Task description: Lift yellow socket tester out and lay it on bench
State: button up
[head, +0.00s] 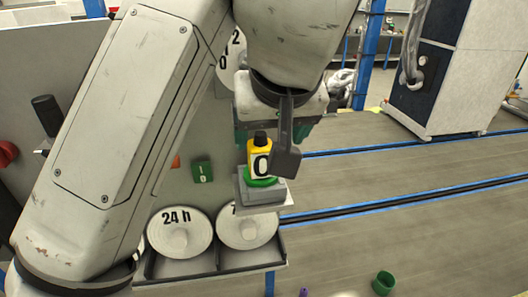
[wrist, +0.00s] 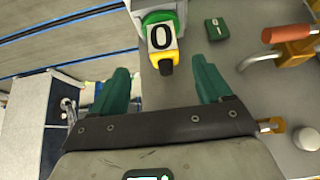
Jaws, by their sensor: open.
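The yellow socket tester (head: 259,160) has a black cap and a white label with a black 0. It stands upright in a green ring on a grey socket block (head: 262,193); its lower end is hidden there. In the wrist view the tester (wrist: 161,42) lies ahead of my gripper (wrist: 160,80), roughly midway between the two green fingers. The fingers are apart and nothing is between their tips. In the head view my gripper (head: 277,130) is just above and behind the tester, partly hidden by a dark grey part.
A small green marked block (head: 202,172) is left of the socket block. Round white 24 h lids (head: 180,232) sit in a tray in front. An orange-handled fitting (wrist: 290,35) is at right in the wrist view. A green cup (head: 383,283) is at lower right.

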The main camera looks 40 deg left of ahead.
aim_at(262, 148)
jog(key=b+x, duration=0.2)
jog(key=x, duration=0.2)
jog(key=shift+a+f, duration=0.3)
jog(key=shift+b+x, duration=1.15)
jog(key=shift+x, duration=1.75)
jog(key=shift+w+a+r, duration=0.1)
jog(key=shift+a+r, duration=0.05)
jog(key=shift+a, duration=0.05)
jog(key=c, duration=1.1)
jog(key=shift+r, duration=0.1)
